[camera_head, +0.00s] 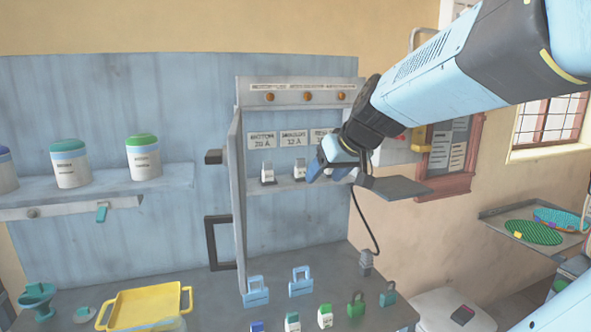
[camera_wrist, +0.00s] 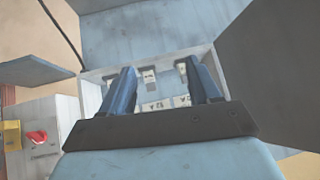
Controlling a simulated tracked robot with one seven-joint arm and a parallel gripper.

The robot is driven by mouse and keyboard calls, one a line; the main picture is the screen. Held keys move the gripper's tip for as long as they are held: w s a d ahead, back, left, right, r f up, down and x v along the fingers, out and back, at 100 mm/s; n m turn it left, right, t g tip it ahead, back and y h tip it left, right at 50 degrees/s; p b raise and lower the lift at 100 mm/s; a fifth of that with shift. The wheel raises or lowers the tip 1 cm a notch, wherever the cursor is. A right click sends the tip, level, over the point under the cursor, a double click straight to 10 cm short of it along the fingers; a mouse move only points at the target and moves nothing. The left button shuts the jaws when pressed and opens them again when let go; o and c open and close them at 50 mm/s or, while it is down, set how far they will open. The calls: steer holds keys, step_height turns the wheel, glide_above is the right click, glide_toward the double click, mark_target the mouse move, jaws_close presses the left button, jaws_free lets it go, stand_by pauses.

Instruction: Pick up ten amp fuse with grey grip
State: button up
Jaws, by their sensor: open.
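An open wall cabinet (camera_head: 300,222) holds a shelf of small white fuses with dark tops. One fuse (camera_head: 267,172) stands at the left and another fuse (camera_head: 299,170) beside it; anything further right is hidden by my gripper. Labels hang above them, but I cannot read a ten amp one. My gripper (camera_head: 318,170) is in front of the shelf's right part. In the wrist view my gripper (camera_wrist: 165,85) is open and empty, pointing into the cabinet. A fuse (camera_wrist: 148,75) shows between its fingers, further in. I cannot tell which fuse has the grey grip.
The cabinet door (camera_head: 238,200) stands open at the left. A dark flat panel (camera_head: 395,188) is right of my gripper, beside a box with a red knob (camera_wrist: 38,136). Below, the bench holds a yellow tray (camera_head: 150,292), blue padlock-like pieces (camera_head: 301,282) and coloured-top fuses (camera_head: 325,316).

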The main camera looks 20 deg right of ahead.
steer(key=w+d+r+t+h, duration=0.2)
steer(key=w+d+r+t, duration=0.1)
steer(key=w+d, duration=0.9)
steer(key=shift+m, duration=0.4)
steer(key=x, duration=0.7)
steer(key=shift+w+d+f, duration=0.15)
steer(key=shift+d+f, duration=0.15)
steer(key=shift+f, duration=0.2)
steer(key=shift+a+x, duration=0.2)
steer(key=shift+x, duration=2.5)
steer(key=shift+c, duration=0.4)
steer(key=c, duration=1)
steer(key=shift+o, duration=0.2)
